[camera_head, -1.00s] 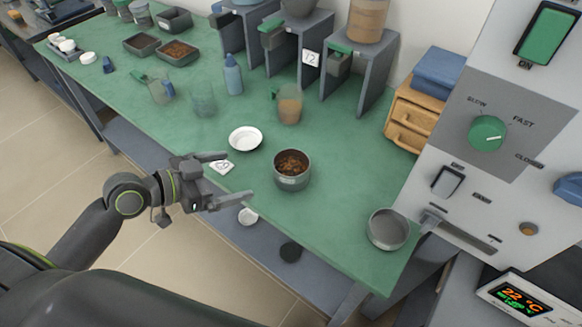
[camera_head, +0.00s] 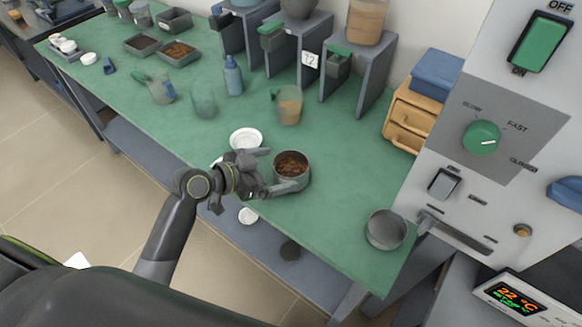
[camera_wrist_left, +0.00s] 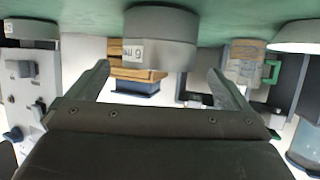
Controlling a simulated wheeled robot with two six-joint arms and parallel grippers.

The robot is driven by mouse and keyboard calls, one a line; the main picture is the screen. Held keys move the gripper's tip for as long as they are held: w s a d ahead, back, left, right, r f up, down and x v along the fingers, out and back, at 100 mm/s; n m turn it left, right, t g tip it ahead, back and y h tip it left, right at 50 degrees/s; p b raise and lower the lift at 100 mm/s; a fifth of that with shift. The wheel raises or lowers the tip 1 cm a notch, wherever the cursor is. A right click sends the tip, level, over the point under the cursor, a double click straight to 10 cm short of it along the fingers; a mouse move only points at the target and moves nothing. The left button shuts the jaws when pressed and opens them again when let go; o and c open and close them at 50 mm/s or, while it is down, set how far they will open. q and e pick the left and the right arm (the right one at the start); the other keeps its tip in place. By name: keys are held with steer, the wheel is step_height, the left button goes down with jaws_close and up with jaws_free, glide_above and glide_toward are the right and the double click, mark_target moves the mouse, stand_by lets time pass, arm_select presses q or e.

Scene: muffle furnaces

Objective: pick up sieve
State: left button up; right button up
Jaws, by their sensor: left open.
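The sieve (camera_head: 292,160), a round grey metal vessel with brown granular matter inside, stands upright on the green bench. In the left wrist view, which is upside down, the sieve (camera_wrist_left: 172,28) shows a label reading about "6 mm". My left gripper (camera_head: 286,167) is open beside it, with one finger along its near side and the other toward its far left. In the wrist view the fingers of my left gripper (camera_wrist_left: 158,68) lie to either side of the sieve's wall; contact cannot be told. My right gripper is not in view.
A white dish (camera_head: 246,136) lies just behind my gripper. An empty round metal pan (camera_head: 386,230) stands at the bench's right end, beside the control panel (camera_head: 500,120). A beaker (camera_head: 289,106) and a bottle (camera_head: 233,75) stand farther back. The bench between sieve and pan is clear.

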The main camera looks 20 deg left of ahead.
mark_target(305, 163)
arm_select(q)
steer(key=shift+w+d+f, duration=0.1)
steer(key=shift+w+d, duration=0.25)
steer(key=shift+p+x, duration=0.65)
steer(key=shift+x, duration=1.6)
steer(key=shift+s+f, duration=0.1)
steer(key=shift+c, duration=0.4)
steer(key=c, duration=1.1)
step_height(305, 163, up, 10)
steer(key=shift+r, duration=0.1)
